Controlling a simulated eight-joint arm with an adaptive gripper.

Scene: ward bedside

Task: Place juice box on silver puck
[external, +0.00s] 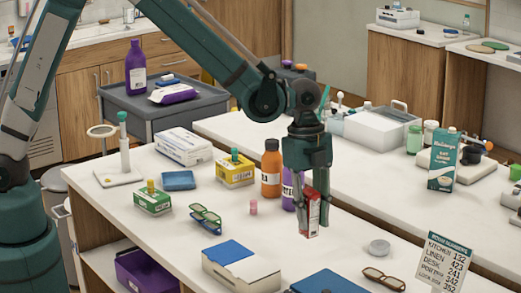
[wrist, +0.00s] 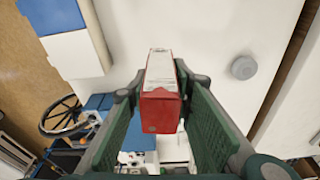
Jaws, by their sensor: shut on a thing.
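The juice box (external: 311,216) is a small red-and-white carton, upright between the fingers of my gripper (external: 312,204). My gripper points down and is shut on it. In the wrist view the box (wrist: 161,90) shows its red end between the two green finger pads. I cannot tell whether its bottom touches the table. The silver puck (external: 379,247) is a small grey disc lying flat on the white table, right of and nearer the camera than the box. In the wrist view the puck (wrist: 244,67) lies right of the box, with nothing on it.
An orange bottle (external: 271,168) and a purple bottle (external: 289,192) stand close left of my gripper. A white-and-blue box (external: 241,266) lies at the front. The table between juice box and puck is clear.

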